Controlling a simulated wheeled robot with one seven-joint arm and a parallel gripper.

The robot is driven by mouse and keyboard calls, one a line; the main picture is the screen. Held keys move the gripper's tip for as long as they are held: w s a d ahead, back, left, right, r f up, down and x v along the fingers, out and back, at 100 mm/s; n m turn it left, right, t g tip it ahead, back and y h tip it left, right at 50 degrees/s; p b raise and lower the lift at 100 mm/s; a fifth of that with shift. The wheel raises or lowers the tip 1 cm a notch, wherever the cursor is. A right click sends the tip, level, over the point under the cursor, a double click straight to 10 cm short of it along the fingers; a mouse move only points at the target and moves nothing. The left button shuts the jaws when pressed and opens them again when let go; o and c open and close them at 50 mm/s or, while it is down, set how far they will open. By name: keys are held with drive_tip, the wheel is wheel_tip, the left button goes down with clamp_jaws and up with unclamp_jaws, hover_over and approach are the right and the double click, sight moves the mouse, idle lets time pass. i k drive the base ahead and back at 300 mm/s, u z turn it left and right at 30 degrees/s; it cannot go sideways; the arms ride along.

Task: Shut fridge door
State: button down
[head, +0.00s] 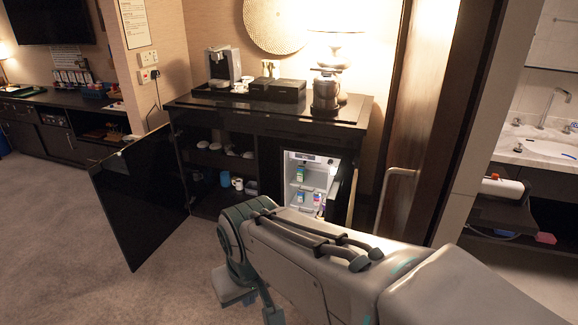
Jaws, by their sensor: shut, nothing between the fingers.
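The small fridge (299,168) is built into the right side of the dark minibar cabinet. Its lit white interior shows, with several small items on the shelves. The fridge door (346,186) stands open on the right side of the opening, seen nearly edge-on. My arm crosses the foreground from the lower right and hides the lower part of the fridge and door. My gripper's fingers cannot be made out; the arm's bent end is in front of the cabinet, at the bottom middle.
A black cabinet door (140,195) stands wide open at the left, over the carpet. The cabinet top (215,113) holds a coffee machine (223,68), a black box (277,90) and a kettle (326,92). A wooden door with a handle (398,172) is at the right. Carpet is free at left.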

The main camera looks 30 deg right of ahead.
sight(327, 218)
drive_tip(key=z, duration=0.05)
drive_tip(key=i, duration=3.2)
drive_tip(key=z, duration=3.6)
drive_tip(key=i, duration=0.5)
drive_tip(key=u, duration=0.15)
